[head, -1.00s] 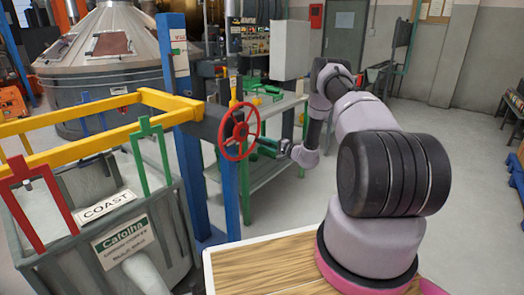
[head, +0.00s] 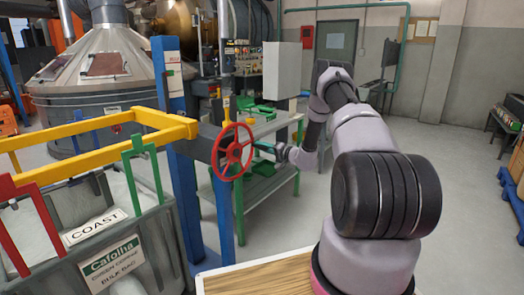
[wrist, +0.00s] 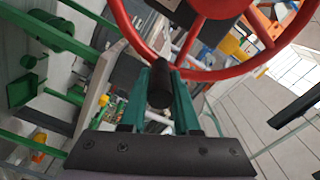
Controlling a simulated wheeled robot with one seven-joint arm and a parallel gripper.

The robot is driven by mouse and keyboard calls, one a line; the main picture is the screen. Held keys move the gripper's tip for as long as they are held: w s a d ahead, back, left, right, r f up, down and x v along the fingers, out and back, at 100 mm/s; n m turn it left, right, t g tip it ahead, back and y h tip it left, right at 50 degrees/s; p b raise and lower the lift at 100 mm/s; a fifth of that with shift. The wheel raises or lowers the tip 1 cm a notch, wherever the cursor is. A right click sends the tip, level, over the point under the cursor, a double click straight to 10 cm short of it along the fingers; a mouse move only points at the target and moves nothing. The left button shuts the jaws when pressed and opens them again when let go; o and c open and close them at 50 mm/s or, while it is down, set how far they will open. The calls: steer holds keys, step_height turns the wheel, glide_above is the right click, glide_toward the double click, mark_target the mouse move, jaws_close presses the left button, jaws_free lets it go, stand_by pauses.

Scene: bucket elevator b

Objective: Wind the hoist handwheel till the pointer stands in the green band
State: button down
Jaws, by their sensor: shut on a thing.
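The red handwheel (head: 233,150) stands on the frame between the blue posts, and its rim and spokes also fill the top of the wrist view (wrist: 208,74). My gripper (head: 264,147) is at the right side of the wheel in the head view. In the wrist view its green fingers (wrist: 160,92) are shut on the wheel's dark knob (wrist: 160,88). A white scale plate (head: 173,64) with red marking and a small green patch is on the tall blue post. The pointer is too small to make out against it.
A yellow rail frame (head: 160,122) and a grey bin (head: 125,235) labelled Cafolha stand left of the wheel. A green-framed bench (head: 268,127) with green trays stands behind my gripper. Open floor (head: 440,165) lies to the right.

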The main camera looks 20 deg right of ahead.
steer(key=shift+a+r, duration=0.1)
steer(key=shift+a, duration=0.15)
steer(key=c, duration=0.7)
jaws_free()
steer(key=shift+s, duration=0.1)
steer(key=shift+o, duration=0.2)
steer(key=shift+d, duration=0.1)
steer(key=shift+s+d, duration=0.2)
steer(key=v, duration=1)
steer(key=shift+s, duration=0.15)
